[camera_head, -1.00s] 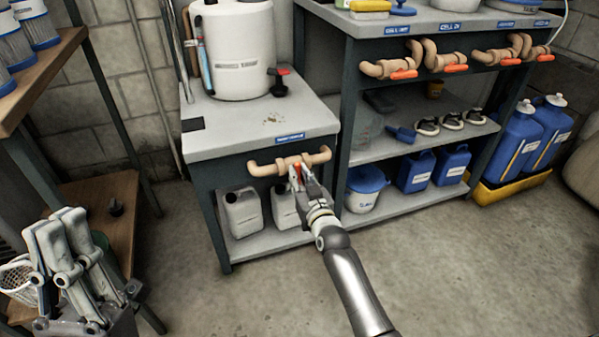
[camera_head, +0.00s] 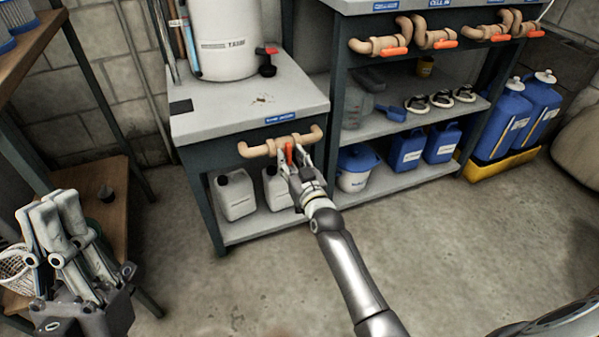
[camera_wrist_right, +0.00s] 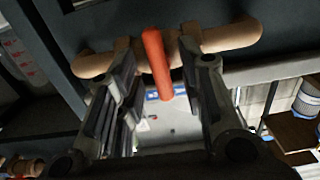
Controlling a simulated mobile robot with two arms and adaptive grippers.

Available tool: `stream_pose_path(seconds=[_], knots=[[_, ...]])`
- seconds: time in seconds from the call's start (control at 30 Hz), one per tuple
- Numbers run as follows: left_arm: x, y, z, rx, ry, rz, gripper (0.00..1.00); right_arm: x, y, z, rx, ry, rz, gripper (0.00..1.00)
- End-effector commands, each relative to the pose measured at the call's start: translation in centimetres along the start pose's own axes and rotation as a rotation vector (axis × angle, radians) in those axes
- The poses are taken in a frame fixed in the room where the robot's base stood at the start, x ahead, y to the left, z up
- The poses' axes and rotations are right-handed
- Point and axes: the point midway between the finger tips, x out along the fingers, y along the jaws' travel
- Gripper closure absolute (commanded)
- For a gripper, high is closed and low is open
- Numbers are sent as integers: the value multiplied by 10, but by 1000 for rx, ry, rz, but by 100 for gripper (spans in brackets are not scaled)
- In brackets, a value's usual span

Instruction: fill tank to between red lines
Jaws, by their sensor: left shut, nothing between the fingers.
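The white tank (camera_head: 228,42) stands on the grey bench at the upper left, its top out of view. I cannot make out red lines or a water level on it in the head view. Below the bench edge runs a tan pipe (camera_head: 258,149) with an orange valve handle (camera_head: 289,154). My right gripper (camera_head: 294,168) is at this handle. In the right wrist view its fingers are apart, with the orange handle (camera_wrist_right: 157,64) between them and a gap on either side. My left gripper (camera_head: 52,207) is shut and empty at the lower left, far from the valve.
A black tap with a red top (camera_head: 267,62) is beside the tank. White jugs (camera_head: 234,195) stand beneath the bench. More pipes with orange handles (camera_head: 396,51) are on the right shelf unit. A wooden shelf (camera_head: 110,205) is near my left gripper. Floor in front is clear.

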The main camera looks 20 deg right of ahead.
Motion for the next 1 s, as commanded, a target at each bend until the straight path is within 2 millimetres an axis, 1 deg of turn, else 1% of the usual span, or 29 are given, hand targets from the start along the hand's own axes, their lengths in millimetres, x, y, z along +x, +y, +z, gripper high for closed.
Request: stream_pose_path(seconds=[0.17,0.3,0.4,0.5,0.6,0.7,1.0], knots=[[0,0,0,0,0,0,100,-31,0,2,0,-4,0,64],[0,0,0,0,0,0,100,-61,0,2,0,-3,1,64],[0,0,0,0,0,0,100,-79,0,1,-1,-3,0,64],[0,0,0,1,0,0,100,-94,0,1,-1,-2,0,64],[0,0,0,1,1,0,100,-104,0,1,0,-2,0,64],[0,0,0,1,1,0,100,-109,0,0,0,-1,0,64],[0,0,0,1,1,0,100,-111,0,0,0,-1,0,64]])
